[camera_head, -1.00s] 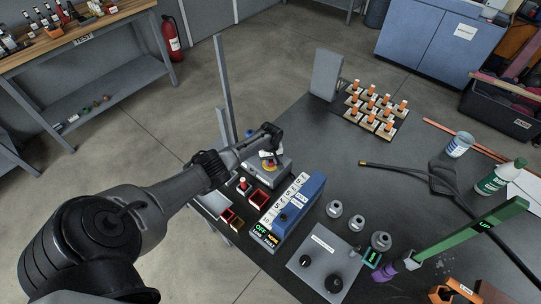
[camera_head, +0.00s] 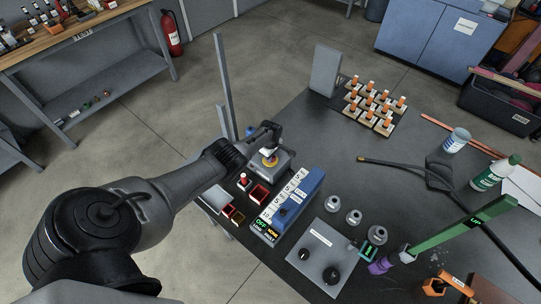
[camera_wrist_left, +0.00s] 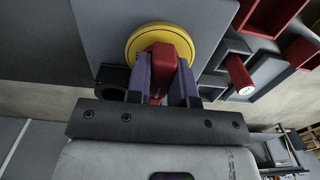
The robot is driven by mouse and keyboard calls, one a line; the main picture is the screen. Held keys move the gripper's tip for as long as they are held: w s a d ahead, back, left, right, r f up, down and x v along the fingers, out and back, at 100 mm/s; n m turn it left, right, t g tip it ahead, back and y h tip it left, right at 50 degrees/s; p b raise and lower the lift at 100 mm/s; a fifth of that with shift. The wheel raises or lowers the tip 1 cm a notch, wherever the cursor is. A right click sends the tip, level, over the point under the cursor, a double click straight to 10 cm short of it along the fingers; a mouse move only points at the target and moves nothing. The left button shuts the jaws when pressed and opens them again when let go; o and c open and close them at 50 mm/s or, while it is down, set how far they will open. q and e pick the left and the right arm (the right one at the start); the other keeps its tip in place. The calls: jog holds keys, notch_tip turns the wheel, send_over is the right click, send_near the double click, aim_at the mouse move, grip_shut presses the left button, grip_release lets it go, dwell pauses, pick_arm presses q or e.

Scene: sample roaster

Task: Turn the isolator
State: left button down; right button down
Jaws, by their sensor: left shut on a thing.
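The isolator is a red handle (camera_wrist_left: 162,62) on a round yellow plate (camera_wrist_left: 194,38), seen at the top of the left wrist view. In the head view its yellow plate (camera_head: 270,163) shows on a grey box at the left edge of the table. My left gripper (camera_wrist_left: 163,88) is shut on the red handle, with a purple-grey finger on each side of it. In the head view the left gripper (camera_head: 268,150) is over the isolator and hides part of it. The right gripper is not in view.
A blue-topped unit (camera_head: 299,197) with white labels stands beside the isolator box. Red open bins (camera_head: 259,194) lie close by. A grey control box (camera_head: 321,257) with black knobs is nearer. A tall grey post (camera_head: 225,85) rises behind my left arm.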

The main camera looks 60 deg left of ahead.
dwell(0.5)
pick_arm(q)
jog(key=c, duration=1)
grip_release()
jog(key=shift+r, duration=0.25)
notch_tip(320, 180, up, 13)
jog(key=p, duration=1)
jog(key=shift+r, duration=0.2)
